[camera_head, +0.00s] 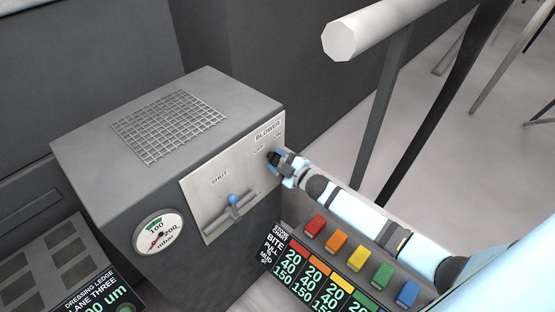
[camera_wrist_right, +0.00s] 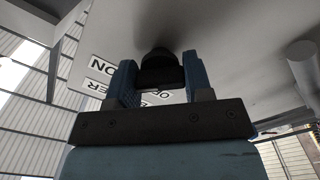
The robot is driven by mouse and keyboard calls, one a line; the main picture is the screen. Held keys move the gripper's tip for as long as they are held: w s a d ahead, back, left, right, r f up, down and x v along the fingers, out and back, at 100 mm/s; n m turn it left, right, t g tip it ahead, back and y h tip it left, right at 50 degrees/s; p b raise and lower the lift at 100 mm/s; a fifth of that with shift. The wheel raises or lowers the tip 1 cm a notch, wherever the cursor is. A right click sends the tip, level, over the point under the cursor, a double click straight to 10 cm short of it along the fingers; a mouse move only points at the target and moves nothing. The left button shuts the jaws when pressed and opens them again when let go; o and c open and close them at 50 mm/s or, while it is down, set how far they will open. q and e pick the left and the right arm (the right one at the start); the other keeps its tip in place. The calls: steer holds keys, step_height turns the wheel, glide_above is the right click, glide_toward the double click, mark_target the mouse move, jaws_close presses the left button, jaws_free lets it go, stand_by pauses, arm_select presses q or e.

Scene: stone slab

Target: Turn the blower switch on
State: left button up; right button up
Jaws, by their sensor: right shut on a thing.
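The blower switch is a dark knob (camera_head: 272,155) on the light panel (camera_head: 207,186) of a grey box. It sits under the BLOWER label (camera_head: 267,132), with OFF and ON printed just above it. My right gripper (camera_head: 279,159) reaches the knob from the right, and its fingers are shut on it. In the right wrist view the dark round knob (camera_wrist_right: 157,62) stands between the two blue fingers of the gripper (camera_wrist_right: 160,80). The fingers hide most of the knob, so I cannot tell which way it points. My left gripper is not in view.
A lever with a blue ball (camera_head: 232,199) sits lower on the panel beside the SHUT label. A round gauge (camera_head: 158,232) is on the box's left. Coloured blocks (camera_head: 338,243) lie below my right arm. A white-ended rail (camera_head: 375,30) stands above right.

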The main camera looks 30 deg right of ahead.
steer(key=o, duration=0.9)
steer(key=shift+s, duration=0.1)
steer(key=b+v, duration=0.1)
steer(key=v, duration=1.2)
steer(key=shift+s+d, duration=0.2)
steer(key=shift+s, duration=0.1)
steer(key=s+a+m+g+h+p, duration=0.1)
steer(key=s+a+m+g+p, duration=0.1)
steer(key=s+a, duration=0.3)
steer(key=s+a+f+m+g+h+p, duration=0.1)
steer(key=s+a+m+g+p, duration=0.1)
steer(key=s+a+m, duration=0.3)
steer(key=s+a+m+g+p, duration=0.2)
steer(key=s+a, duration=0.4)
steer(key=s, duration=0.3)
steer(key=shift+f+m+h+p, duration=0.35)
steer(key=shift+m+p, duration=0.25)
steer(key=shift+m, duration=0.2)
